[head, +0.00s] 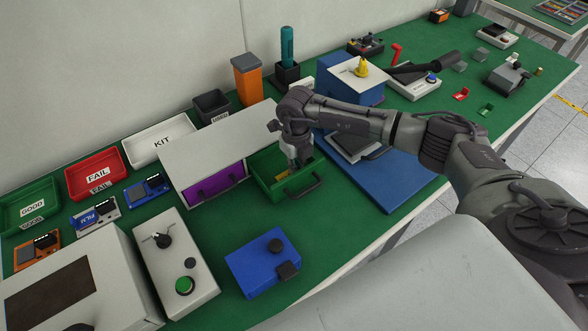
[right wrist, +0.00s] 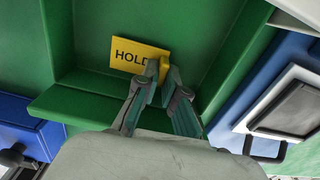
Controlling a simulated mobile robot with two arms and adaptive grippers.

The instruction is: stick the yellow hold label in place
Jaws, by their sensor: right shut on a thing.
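The yellow label (right wrist: 136,57) with the word HOLD is over the floor of the open green drawer (right wrist: 75,103). In the head view a small yellow part of it (head: 284,177) shows inside the drawer (head: 262,186). My right gripper (right wrist: 163,84) points down into the drawer, shut on the yellow tab at the label's right end. In the head view this gripper (head: 294,163) is inside the drawer walls. I cannot tell whether the label touches the floor. The fingers hide part of its right end. My left gripper is not in view.
The drawer unit (head: 215,150) has a shut purple drawer (head: 216,181) beside the green one. A blue board (head: 400,186) with a grey-screened device lies to the right. A blue box (head: 262,263) stands in front. Open green mat lies between the box and drawers.

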